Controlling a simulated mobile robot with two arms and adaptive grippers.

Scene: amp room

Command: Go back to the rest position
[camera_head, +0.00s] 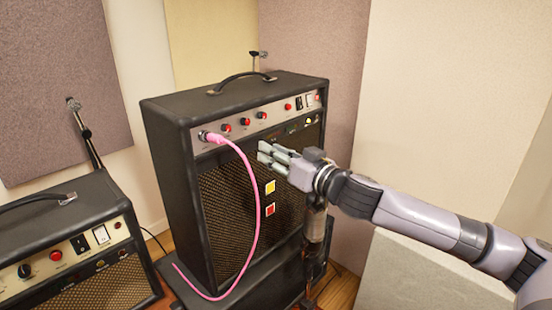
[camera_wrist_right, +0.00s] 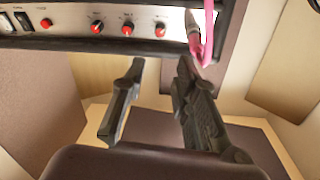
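My right gripper (camera_head: 266,153) is in front of the large black amp (camera_head: 230,215), below its control panel, with its arm coming in from the right. In the right wrist view its two fingers (camera_wrist_right: 158,92) stand apart with nothing between them. A pink cable (camera_head: 257,190) has its plug at the left of the amp's panel and hangs down the front. The plug also shows in the right wrist view (camera_wrist_right: 196,38), just beyond one fingertip. The gripper is apart from the plug in the head view. My left gripper is not in view.
A second amp (camera_head: 75,250) stands at the lower left. A microphone on a stand (camera_head: 83,130) is behind it. The large amp rests on a dark base (camera_head: 265,285). Beige wall panels (camera_head: 450,100) line the right side. A pale block (camera_head: 430,275) sits below my right arm.

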